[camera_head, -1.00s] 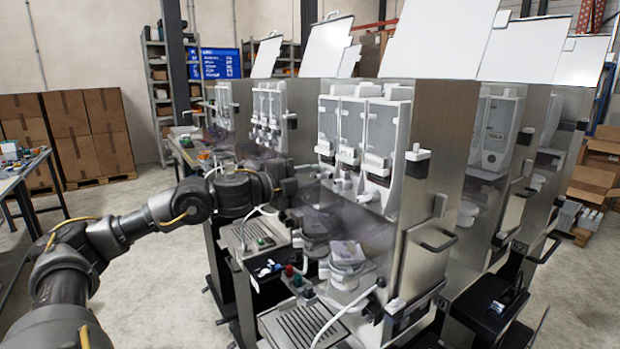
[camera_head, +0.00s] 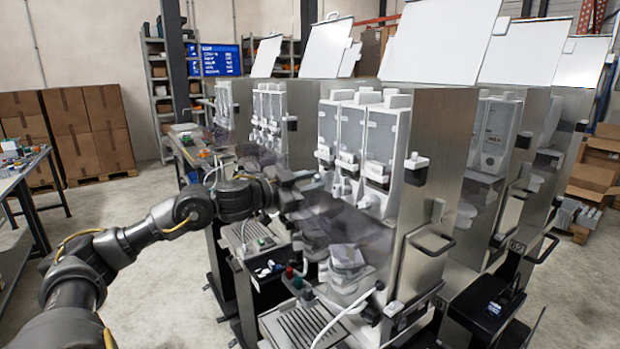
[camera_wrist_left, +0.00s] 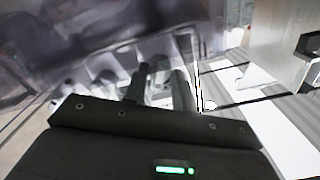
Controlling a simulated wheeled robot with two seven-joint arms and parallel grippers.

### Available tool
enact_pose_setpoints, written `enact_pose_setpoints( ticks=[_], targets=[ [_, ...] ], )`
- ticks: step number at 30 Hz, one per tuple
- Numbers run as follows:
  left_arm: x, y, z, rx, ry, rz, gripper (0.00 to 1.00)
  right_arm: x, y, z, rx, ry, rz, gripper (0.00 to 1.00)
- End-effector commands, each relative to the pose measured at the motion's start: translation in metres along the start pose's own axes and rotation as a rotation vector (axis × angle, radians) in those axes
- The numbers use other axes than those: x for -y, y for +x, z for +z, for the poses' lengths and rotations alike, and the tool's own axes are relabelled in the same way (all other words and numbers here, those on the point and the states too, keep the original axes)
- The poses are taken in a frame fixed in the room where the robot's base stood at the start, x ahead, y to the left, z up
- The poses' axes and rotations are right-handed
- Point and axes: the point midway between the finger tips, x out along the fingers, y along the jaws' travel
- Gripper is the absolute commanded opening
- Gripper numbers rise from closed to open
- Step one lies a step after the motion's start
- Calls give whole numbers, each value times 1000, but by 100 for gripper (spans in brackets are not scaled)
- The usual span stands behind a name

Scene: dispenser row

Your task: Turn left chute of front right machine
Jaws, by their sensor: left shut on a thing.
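The front right machine (camera_head: 430,185) is a tall steel dispenser with three clear canisters (camera_head: 352,135) side by side behind a see-through front cover. Small white chutes stick out below the canisters; the middle and right ones show, the right one (camera_head: 366,201) clearly. My left gripper (camera_head: 312,181) reaches in from the left at the height of the chutes, at the left one. Its jaws are shut on what looks like that left chute, mostly hidden by the gripper. In the left wrist view the fingers (camera_wrist_left: 158,85) are close together, with pale chute shapes beyond. My right gripper is out of view.
Below the chutes are a mixing bowl assembly (camera_head: 345,265), a white hose (camera_head: 345,318) and a drip tray (camera_head: 305,325). A second machine (camera_head: 268,115) stands close behind on the left. More machines stand to the right.

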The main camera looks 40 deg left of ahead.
Motion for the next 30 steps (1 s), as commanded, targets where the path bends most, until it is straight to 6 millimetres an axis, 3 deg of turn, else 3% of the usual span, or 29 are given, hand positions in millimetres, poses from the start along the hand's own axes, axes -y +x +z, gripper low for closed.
enact_pose_setpoints(
  ticks=[15,30],
  targets=[
    [0,0,-1,2,-398,2,4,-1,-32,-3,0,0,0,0],
    [0,0,0,0,-514,1,4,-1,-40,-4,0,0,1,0]
  ],
)
